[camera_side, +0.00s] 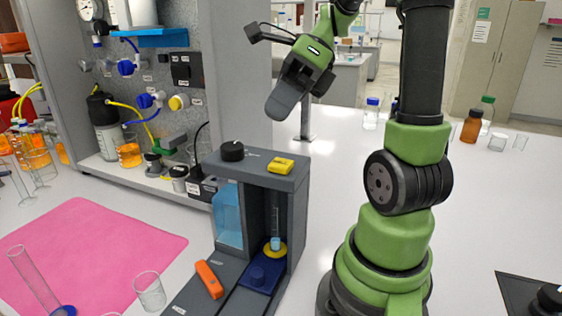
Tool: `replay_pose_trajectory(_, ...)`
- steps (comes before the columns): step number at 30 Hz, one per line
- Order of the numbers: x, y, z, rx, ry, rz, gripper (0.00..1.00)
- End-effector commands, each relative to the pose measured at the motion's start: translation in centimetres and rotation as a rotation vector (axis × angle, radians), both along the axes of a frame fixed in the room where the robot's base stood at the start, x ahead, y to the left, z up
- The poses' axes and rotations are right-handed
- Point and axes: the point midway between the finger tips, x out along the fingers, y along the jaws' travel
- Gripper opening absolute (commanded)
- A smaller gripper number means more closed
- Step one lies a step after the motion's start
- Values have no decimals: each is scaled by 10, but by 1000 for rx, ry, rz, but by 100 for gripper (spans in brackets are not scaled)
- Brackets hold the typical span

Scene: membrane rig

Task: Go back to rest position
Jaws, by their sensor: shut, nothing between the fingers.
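My gripper (285,98) is in the upper middle of the side view, on the green and black end of my arm. It points down and to the left, in the air above the grey membrane rig (260,176). The fingers are together and nothing shows between them. They are apart from the rig. The rig has a black knob and a yellow block (281,166) on its top. A tube with blue liquid (275,240) stands upright inside, with a yellow ring at its base.
An orange piece (209,279) lies on the rig's base. A pink mat (95,250), a glass beaker (150,291) and a tilted cylinder (35,280) are at left. A panel with valves and tubing stands behind. Bottles (471,126) stand at back right. The white bench right of my arm is mostly clear.

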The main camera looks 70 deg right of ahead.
Motion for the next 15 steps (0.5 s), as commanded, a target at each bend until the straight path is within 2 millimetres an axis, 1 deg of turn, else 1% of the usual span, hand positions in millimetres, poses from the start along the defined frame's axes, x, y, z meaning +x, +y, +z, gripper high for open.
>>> replay_pose_trajectory(12, 0, 1, 0, -5, -3, 6, 0)
replay_pose_trajectory(14, -1, 5, 0, -37, -24, 46, 0)
replay_pose_trajectory(15, -2, 10, -1, -81, -54, 103, 0)
